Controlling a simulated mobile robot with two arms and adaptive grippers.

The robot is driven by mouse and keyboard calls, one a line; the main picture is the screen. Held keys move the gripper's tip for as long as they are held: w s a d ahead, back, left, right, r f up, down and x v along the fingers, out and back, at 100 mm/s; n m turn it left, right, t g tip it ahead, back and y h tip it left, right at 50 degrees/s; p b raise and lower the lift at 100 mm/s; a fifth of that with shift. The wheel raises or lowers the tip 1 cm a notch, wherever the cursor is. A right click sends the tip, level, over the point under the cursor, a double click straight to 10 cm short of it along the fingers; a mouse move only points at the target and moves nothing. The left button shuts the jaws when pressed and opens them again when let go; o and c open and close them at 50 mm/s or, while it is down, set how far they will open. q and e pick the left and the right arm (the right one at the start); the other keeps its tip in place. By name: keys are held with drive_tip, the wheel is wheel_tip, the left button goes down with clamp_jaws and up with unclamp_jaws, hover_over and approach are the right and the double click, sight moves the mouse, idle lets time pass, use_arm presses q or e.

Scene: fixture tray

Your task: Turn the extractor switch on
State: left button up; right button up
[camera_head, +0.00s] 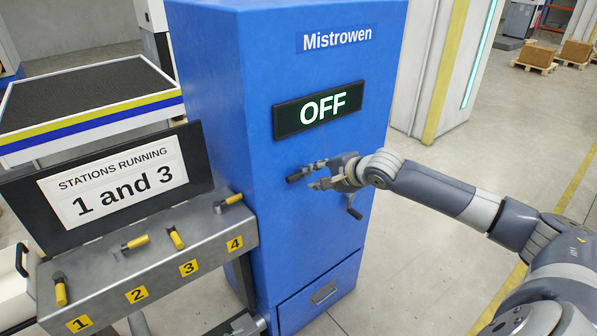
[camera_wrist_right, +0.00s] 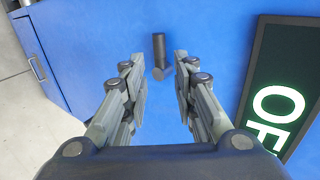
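The blue Mistrowen cabinet (camera_head: 215,120) carries a black display (camera_head: 318,108) that reads OFF; part of the display also shows in the right wrist view (camera_wrist_right: 275,90). My right gripper (camera_head: 304,182) is in front of the cabinet face, below the display. Its fingers are apart, with nothing held between them. In the right wrist view, a dark cylindrical switch handle (camera_wrist_right: 158,48) sticks out from the blue face. It lies just ahead of the gap between my fingertips (camera_wrist_right: 160,76). Contact with it cannot be told. My left gripper is not in view.
A grey bench (camera_head: 210,240) at left has several yellow-handled levers, labels 1 to 4 and a sign (camera_head: 115,190) reading "STATIONS RUNNING 1 and 3". The cabinet has a drawer (camera_head: 320,295) low down. Open floor (camera_head: 405,265) lies to its right.

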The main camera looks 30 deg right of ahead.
sight(296, 178)
drive_tip(key=p+x, duration=0.2)
drive_tip(key=x, duration=0.7)
drive_tip(key=shift+p, duration=0.3)
drive_tip(key=shift+w+f, duration=0.45)
drive_tip(key=shift+w, duration=0.1)
clamp_jaws()
